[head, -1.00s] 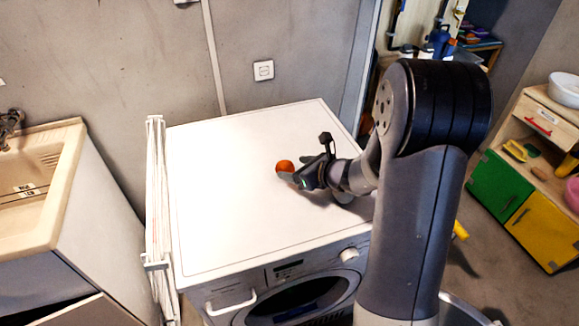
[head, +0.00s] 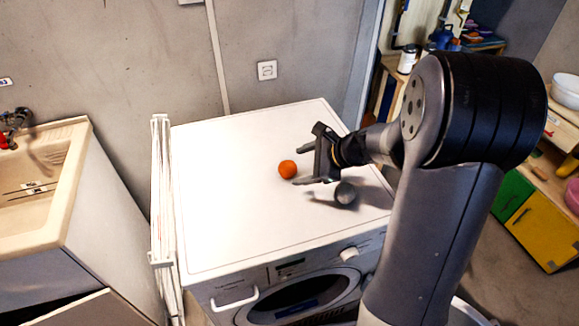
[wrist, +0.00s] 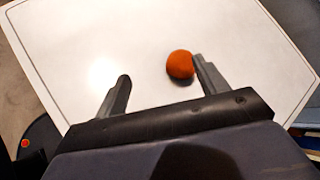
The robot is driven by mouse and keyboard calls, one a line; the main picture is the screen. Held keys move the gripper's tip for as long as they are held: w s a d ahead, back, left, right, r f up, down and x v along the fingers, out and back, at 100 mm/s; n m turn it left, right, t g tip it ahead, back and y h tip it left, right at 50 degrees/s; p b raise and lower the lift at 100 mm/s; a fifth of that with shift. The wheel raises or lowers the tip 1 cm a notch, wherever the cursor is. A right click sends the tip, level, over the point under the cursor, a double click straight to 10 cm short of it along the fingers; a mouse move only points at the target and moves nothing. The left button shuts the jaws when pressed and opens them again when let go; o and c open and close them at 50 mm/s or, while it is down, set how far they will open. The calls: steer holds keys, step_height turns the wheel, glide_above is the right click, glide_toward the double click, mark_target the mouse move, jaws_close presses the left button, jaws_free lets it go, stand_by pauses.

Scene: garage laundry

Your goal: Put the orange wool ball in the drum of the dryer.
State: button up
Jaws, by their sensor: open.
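The orange wool ball (head: 287,169) rests on the white top of the dryer (head: 230,215). My gripper (head: 300,165) is open and empty, just to the right of the ball in the head view. In the wrist view the orange ball (wrist: 180,65) lies just ahead of the right finger, off the middle of the gap between the fingers (wrist: 158,85). I cannot tell whether that finger touches it. The dryer's round front door (head: 298,297) shows at the bottom of the head view, its lower part cut off. A grey ball (head: 345,193) sits on the top below my gripper.
A folded white drying rack (head: 162,200) stands against the dryer's left side. A sink (head: 40,180) is further left. A wooden shelf with green and yellow doors (head: 530,225) stands at the right. The left part of the dryer top is clear.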

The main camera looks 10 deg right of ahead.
mark_target(290, 165)
steer(key=w+r+n+g+h+p, duration=0.3)
steer(key=w+n+h, duration=0.2)
steer(key=n, duration=0.7)
steer(key=shift+d+p+x, duration=0.15)
steer(key=shift+p+x, duration=0.25)
steer(key=shift+x, duration=2.25)
steer(key=shift+d+p+x, duration=0.15)
steer(key=shift+p+x, duration=0.2)
steer(key=shift+x, duration=2.3)
steer(key=shift+f, duration=0.1)
steer(key=shift+c, duration=0.6)
steer(key=c, duration=1)
